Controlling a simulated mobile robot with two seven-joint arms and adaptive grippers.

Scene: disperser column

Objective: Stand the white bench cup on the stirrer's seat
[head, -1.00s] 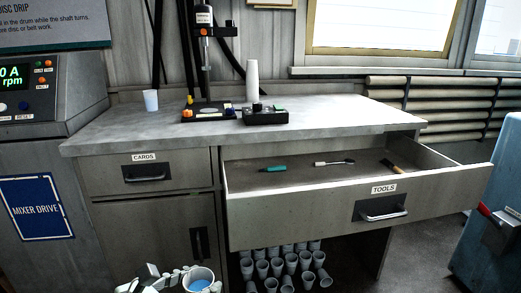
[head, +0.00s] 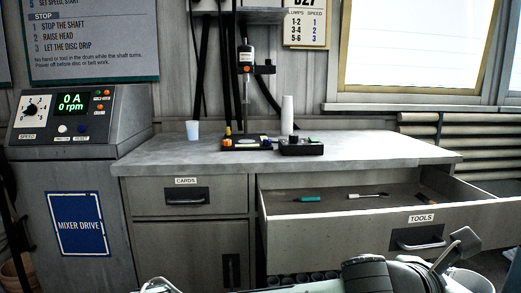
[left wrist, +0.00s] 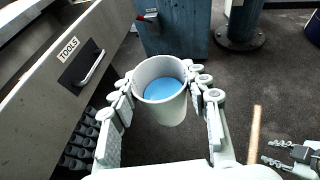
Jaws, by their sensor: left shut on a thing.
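My left gripper (left wrist: 165,92) is shut on a white cup (left wrist: 160,112), with fingers on both sides of its wall. The cup is upright with blue inside. In the left wrist view it is beside the open drawer, above the floor. Another pale cup (head: 192,130) stands on the bench, left of the stirrer. The stirrer (head: 246,60) has an upright head over a dark base (head: 247,143) on the bench. My right gripper (left wrist: 295,155) shows partly at the lower right of the left wrist view, its fingers apart and empty.
The TOOLS drawer (head: 400,225) is pulled out, with a few tools inside. A black control box (head: 302,148) and a stack of white cups (head: 287,115) are right of the stirrer base. A mixer console (head: 80,115) stands at left. Bench top is clear at right.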

